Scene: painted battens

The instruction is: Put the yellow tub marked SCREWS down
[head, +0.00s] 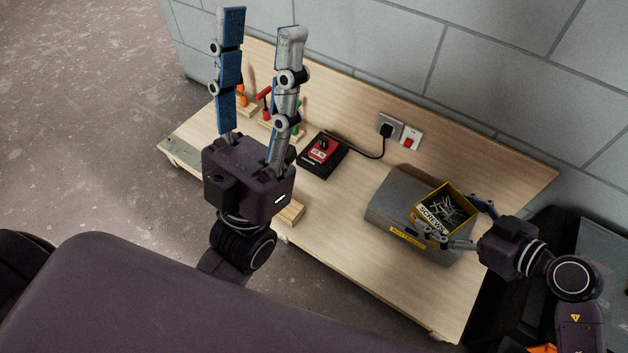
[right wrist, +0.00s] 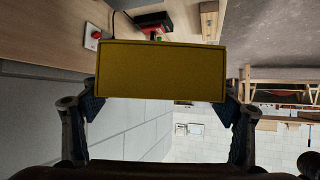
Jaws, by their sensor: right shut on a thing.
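The yellow tub marked SCREWS (head: 428,214) is upright and holds several screws. My right gripper (head: 446,217) is shut on it, with a finger on either side. In the head view the tub appears over the grey box with a yellow label (head: 388,207); I cannot tell whether it touches the lid. In the right wrist view the tub's plain yellow side (right wrist: 160,70) fills the space between the fingers. My left gripper (head: 262,25) is open and empty, its fingers pointing up, raised in front of the bench's left part.
The wooden bench (head: 345,260) stands against a grey block wall. A black and red device (head: 322,153) is cabled to a wall socket (head: 389,128) beside a red switch (head: 409,139). Coloured-handled tools stand at the back left. Bare bench lies in front of and left of the grey box.

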